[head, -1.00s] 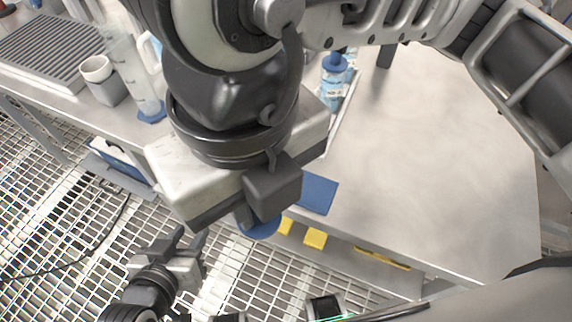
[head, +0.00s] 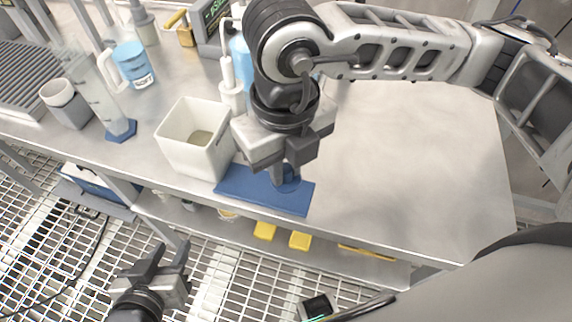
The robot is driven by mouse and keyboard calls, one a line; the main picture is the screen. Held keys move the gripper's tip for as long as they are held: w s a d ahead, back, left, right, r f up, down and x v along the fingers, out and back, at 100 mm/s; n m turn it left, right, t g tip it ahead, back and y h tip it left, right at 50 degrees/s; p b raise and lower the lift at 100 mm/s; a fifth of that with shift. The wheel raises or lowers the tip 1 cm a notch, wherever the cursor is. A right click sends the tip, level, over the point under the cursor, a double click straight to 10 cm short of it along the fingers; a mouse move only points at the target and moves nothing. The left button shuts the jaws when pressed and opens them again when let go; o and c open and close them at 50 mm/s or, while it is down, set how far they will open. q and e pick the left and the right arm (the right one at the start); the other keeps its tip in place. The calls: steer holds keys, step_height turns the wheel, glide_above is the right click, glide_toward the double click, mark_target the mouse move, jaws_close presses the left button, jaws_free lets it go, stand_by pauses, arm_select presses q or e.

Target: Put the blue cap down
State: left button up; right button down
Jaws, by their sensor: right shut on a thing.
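My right gripper (head: 283,172) points down over the blue mat (head: 240,188) near the front edge of the bench. It is shut on the blue cap (head: 288,184), which shows partly below the fingers. The cap is over the right part of the mat; I cannot tell whether it touches the mat. My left gripper (head: 166,258) is low in front of the bench, over the grating floor, with its fingers apart and empty.
A white square bin (head: 192,150) stands just left of the mat. The bench top (head: 410,150) is clear on the right.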

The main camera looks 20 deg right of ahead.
mark_target(288, 177)
steer(key=f, duration=0.3)
steer(key=shift+w+d+f, duration=0.35)
steer(key=shift+f, duration=0.3)
steer(key=shift+f, duration=0.2)
steer(key=c, duration=1.4)
jaws_free()
steer(key=shift+o, duration=0.2)
steer(key=shift+r, duration=0.1)
